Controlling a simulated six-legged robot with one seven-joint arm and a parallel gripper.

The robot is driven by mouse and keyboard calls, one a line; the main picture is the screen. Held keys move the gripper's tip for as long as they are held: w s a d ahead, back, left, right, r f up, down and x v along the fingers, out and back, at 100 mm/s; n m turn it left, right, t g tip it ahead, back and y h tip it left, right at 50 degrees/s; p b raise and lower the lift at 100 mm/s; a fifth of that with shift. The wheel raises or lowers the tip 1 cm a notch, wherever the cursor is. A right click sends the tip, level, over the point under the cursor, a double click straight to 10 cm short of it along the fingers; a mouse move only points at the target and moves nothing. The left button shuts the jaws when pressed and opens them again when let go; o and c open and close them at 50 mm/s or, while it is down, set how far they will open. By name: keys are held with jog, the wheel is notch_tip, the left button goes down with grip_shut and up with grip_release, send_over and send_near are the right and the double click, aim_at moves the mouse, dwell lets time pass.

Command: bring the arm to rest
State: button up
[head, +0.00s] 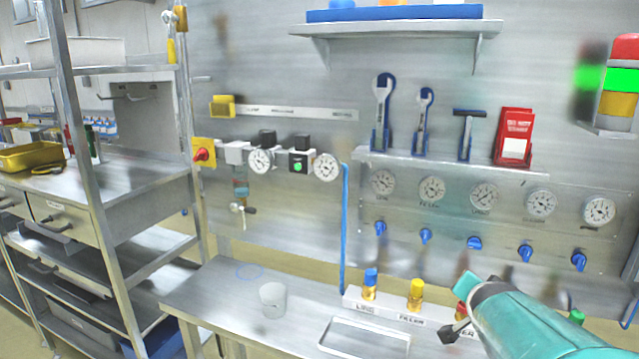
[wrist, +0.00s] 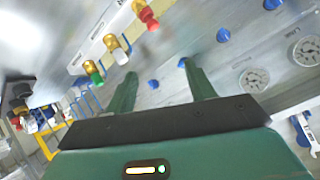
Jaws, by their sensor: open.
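My gripper (wrist: 162,92) is open in the wrist view, with its two green fingers apart and nothing between them. In the head view my teal arm reaches in from the lower right, and a dark gripper part (head: 455,331) shows at its far end. The gripper is over the right part of the metal bench (head: 225,290), in front of the valve row. The arm hides part of that row. I cannot tell how far the fingers are from the panel.
A white cup (head: 273,300) and a shallow tray (head: 365,340) are on the bench. Yellow-capped (head: 415,295) and blue-capped (head: 370,284) fittings stand behind the tray. Gauges and blue knobs (head: 474,243) line the wall. A metal rack (head: 75,120) stands left. The bench's left end is clear.

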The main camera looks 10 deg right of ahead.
jog(key=s+a+f+n+g+y, duration=0.1)
jog(key=s+a+n+g+y, duration=0.1)
jog(key=s+a+n, duration=0.4)
jog(key=s+a+f+n+g+y, duration=0.1)
jog(key=s+a+n+y, duration=0.3)
jog(key=s+a, duration=0.6)
jog(key=a+n+g, duration=0.1)
jog(key=a, duration=0.6)
jog(key=shift+s+a+n, duration=0.15)
jog(key=shift+a+n, duration=0.05)
jog(key=shift+n, duration=0.2)
jog(key=c, duration=0.4)
jog(key=shift+d, duration=0.1)
